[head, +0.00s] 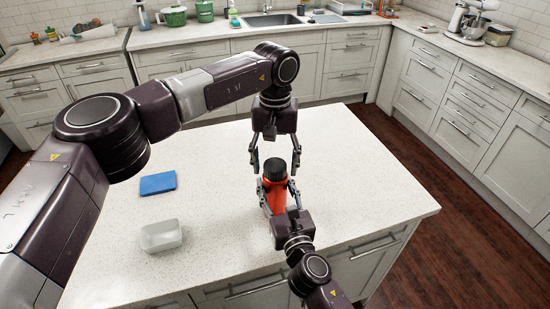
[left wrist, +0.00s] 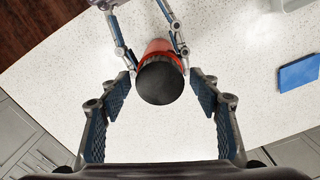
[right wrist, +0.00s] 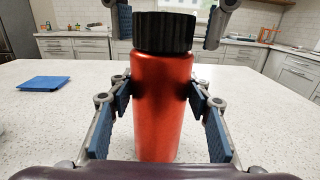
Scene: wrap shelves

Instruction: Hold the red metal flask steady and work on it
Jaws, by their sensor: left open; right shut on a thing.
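The red metal flask (right wrist: 162,105) stands upright on the island counter, with a black ribbed cap (right wrist: 164,32) on top. In the head view the flask (head: 275,198) is near the counter's front edge. My right gripper (head: 277,190) is shut on the flask's body from the near side, one finger on each side. My left gripper (head: 274,160) hangs above, pointing down, with its fingers open on either side of the cap. In the left wrist view the cap (left wrist: 160,83) lies between the open fingers, with a gap on both sides.
A blue flat block (head: 158,183) and a translucent box (head: 161,236) lie on the white island counter (head: 350,190), left of the flask. The counter right of the flask is clear. A sink (head: 273,20) and cabinets line the back.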

